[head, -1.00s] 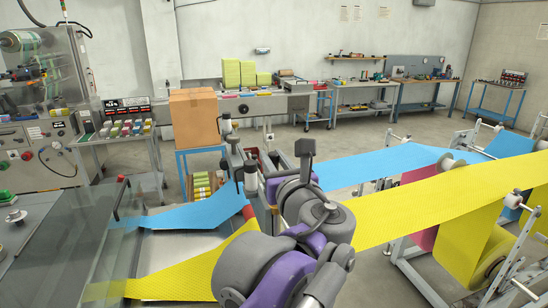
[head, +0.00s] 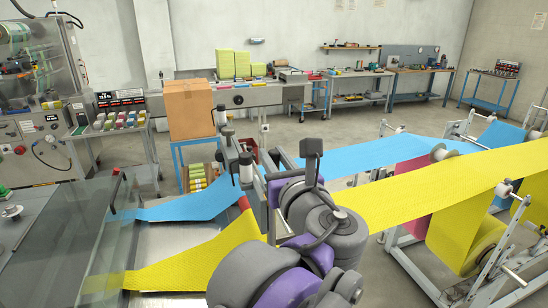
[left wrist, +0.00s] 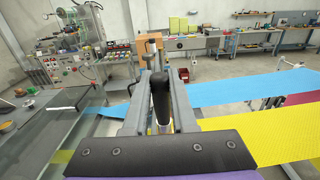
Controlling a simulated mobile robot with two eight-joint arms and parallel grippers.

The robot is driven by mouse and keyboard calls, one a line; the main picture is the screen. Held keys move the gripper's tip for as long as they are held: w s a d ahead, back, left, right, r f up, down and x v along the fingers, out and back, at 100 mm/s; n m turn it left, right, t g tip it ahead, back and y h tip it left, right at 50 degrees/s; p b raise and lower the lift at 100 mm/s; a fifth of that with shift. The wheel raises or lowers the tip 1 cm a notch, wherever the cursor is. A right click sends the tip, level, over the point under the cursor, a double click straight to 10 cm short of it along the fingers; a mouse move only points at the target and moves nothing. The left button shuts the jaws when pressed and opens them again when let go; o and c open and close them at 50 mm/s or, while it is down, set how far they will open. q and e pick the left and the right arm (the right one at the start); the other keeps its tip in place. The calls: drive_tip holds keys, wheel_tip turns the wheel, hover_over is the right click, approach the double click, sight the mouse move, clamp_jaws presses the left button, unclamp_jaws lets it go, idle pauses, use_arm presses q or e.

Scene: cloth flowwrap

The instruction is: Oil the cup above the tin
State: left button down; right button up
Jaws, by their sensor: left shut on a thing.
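My left gripper (head: 236,150) reaches forward over the machine bed in the head view. It is shut on a dark, slender cylindrical thing (left wrist: 161,105), which stands between the two grey fingers in the left wrist view. The fingers hide much of it, and I cannot tell its full shape. I cannot make out an oil cup or, with certainty, the tin. A small round metal piece (head: 12,212) sits on the dark tabletop at the far left, well apart from the gripper. My right gripper is not in view.
Blue web (head: 350,160) and yellow web (head: 420,190) run from the rolls at right down to the bed, beneath my arm. A clear guard (head: 80,235) stands at left. A cardboard box (head: 190,110) on a blue stand is behind the gripper. Open floor lies beyond.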

use_arm(q)
drive_tip(key=r+p, duration=0.1)
drive_tip(key=r, duration=0.2)
drive_tip(key=shift+w+r, duration=0.1)
drive_tip(key=shift+w, duration=0.1)
drive_tip(key=shift+r, duration=0.3)
drive_tip(key=shift+w+r, duration=0.15)
drive_tip(key=shift+r, duration=0.35)
drive_tip(key=shift+s+r, duration=0.15)
drive_tip(key=shift+s, duration=0.2)
drive_tip(key=shift+w+r, duration=0.15)
drive_tip(key=shift+r, duration=1.35)
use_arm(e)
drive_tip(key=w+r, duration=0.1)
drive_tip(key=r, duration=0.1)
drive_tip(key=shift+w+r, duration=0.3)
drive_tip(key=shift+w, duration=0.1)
